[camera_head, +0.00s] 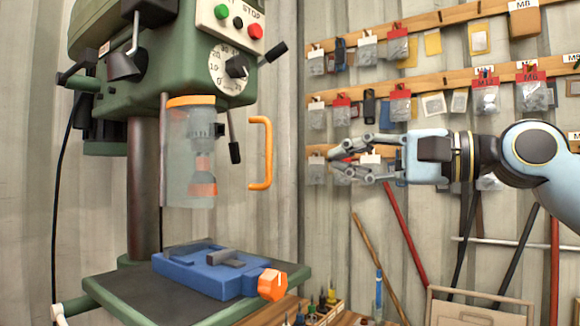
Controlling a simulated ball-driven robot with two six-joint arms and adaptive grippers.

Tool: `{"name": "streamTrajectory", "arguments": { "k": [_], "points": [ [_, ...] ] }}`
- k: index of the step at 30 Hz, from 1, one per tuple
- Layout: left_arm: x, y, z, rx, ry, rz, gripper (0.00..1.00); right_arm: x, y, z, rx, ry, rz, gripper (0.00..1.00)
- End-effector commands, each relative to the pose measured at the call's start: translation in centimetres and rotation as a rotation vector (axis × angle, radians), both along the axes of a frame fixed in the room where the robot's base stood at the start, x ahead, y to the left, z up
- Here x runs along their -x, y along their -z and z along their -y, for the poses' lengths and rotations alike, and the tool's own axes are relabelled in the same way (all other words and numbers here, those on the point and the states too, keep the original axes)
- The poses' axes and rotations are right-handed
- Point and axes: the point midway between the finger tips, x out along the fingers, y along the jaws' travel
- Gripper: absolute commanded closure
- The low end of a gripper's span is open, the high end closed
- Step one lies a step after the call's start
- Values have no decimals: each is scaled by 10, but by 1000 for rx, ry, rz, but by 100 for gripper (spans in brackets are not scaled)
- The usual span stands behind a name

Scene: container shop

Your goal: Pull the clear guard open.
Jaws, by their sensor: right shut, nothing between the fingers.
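The clear guard (184,157) is a see-through cylinder with an orange top rim, hanging around the chuck of a green drill press (150,55). An orange handle (267,153) stands upright at its right side. The guard appears closed around the chuck. My right gripper (335,163) comes in from the right, pointing left. It is shut and empty, to the right of the orange handle and apart from it in the picture. My left gripper is not in view.
A blue vise (205,272) with an orange knob (272,284) sits on the press table (105,296) below the guard. A feed lever (234,150) hangs between guard and handle. Bagged parts hang on wall rails (440,85) behind my right arm. Poles lean on the wall below.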

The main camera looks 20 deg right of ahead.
Motion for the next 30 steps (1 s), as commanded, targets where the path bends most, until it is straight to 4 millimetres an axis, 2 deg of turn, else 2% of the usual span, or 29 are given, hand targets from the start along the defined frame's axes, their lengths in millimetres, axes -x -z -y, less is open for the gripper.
{"name": "streamTrajectory", "arguments": {
  "k": [8, 17, 22, 30],
  "points": [
    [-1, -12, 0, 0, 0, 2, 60, -26, -4, -27, -8, -4, 0, 100],
    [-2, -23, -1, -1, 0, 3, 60, -65, -3, -66, -6, -5, -3, 100],
    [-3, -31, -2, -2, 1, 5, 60, -40, -2, -75, 1, -3, -1, 100],
    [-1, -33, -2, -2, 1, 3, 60, -28, 0, -81, 1, -2, -2, 100]
  ]
}}
